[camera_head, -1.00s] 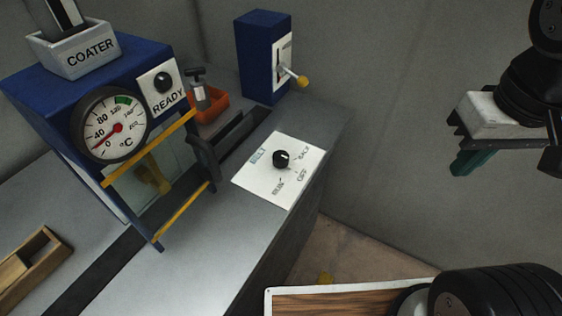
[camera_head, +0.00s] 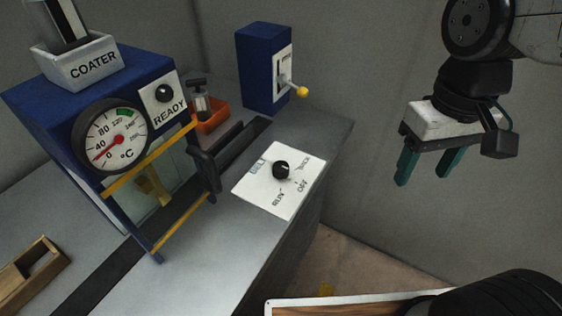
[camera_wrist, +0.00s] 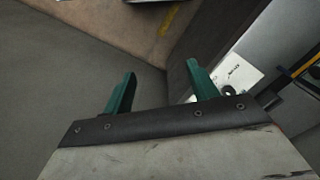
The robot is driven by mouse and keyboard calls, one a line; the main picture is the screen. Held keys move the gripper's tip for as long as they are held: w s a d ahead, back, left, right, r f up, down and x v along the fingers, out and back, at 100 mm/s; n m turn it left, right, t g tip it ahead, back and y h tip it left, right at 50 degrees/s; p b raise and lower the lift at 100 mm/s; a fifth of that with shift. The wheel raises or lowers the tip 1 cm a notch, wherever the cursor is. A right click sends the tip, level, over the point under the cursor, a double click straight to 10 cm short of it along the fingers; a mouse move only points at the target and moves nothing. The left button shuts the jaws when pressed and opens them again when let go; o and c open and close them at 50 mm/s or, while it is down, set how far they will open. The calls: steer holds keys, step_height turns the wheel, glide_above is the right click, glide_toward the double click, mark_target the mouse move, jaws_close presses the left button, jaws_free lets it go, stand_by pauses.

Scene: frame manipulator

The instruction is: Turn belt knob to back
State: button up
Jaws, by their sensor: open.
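The belt knob (camera_head: 281,169) is a small black round knob on a white panel (camera_head: 262,197) lettered BELT, RUN, OFF and BACK. The panel lies on the grey bench top near its right edge. A light mark shows on the knob, but I cannot tell exactly which label it faces. My gripper (camera_head: 421,178) hangs to the right of the bench, apart from the knob, with its two green fingers spread and nothing between them. In the wrist view my gripper (camera_wrist: 158,88) points past the bench edge, and the panel (camera_wrist: 240,75) shows partly behind the right finger.
A blue coater (camera_head: 104,72) with a dial and yellow bars stands left of the panel. A blue box (camera_head: 262,80) with a yellow-tipped lever stands behind it. An orange bin (camera_head: 210,122) and a wooden tray (camera_head: 28,270) are on the bench.

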steer(key=w+a+f+g, duration=0.1)
steer(key=w+a+f, duration=0.3)
steer(key=w+a, duration=0.35)
steer(key=m+t, duration=0.1)
steer(key=m, duration=0.3)
glide_above(281, 166)
step_height(281, 166, down, 6)
steer(key=shift+r, duration=0.25)
steer(key=shift+m, duration=0.5)
steer(key=shift+f, duration=0.2)
step_height(281, 166, down, 7)
steer(key=shift+f, duration=0.2)
steer(key=c, duration=1)
